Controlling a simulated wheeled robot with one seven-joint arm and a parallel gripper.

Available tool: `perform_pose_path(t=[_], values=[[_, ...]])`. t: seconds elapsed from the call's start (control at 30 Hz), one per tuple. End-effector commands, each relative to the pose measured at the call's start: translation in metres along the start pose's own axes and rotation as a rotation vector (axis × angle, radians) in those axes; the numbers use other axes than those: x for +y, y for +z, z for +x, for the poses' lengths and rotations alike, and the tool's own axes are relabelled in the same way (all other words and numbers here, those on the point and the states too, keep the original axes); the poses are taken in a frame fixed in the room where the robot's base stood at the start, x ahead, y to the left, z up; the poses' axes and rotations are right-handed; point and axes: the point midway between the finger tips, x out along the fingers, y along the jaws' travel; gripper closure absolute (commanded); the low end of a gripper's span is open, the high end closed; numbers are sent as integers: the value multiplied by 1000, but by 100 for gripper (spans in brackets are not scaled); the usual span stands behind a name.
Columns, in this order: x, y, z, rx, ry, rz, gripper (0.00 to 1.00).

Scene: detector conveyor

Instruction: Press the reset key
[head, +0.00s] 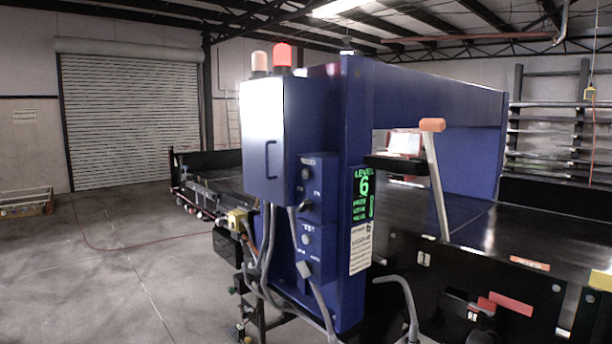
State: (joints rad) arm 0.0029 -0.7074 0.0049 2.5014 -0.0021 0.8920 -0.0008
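A blue detector housing (352,90) stands over the conveyor, with a control box on its near left side. The box carries a small blue key panel (318,180) with a round grey key (305,173) at its top and a dark switch (305,204) below. A lower panel has another pale round key (306,239). The lettering is too small to read, so I cannot tell which is the reset key. A green display (363,196) to the right reads LEVEL 6. My gripper is not in view.
A dark conveyor (478,222) runs through the housing, with an orange-topped lever (433,125) on its near side. A red-orange lamp (282,56) tops the box. Grey cables (268,250) hang below the panels. Open concrete floor (130,260) lies to the left.

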Motion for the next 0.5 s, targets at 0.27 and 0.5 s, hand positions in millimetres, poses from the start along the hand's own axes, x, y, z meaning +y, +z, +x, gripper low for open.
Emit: perform_pose_path(t=[0.27,0.5], values=[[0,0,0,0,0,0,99],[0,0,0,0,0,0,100]])
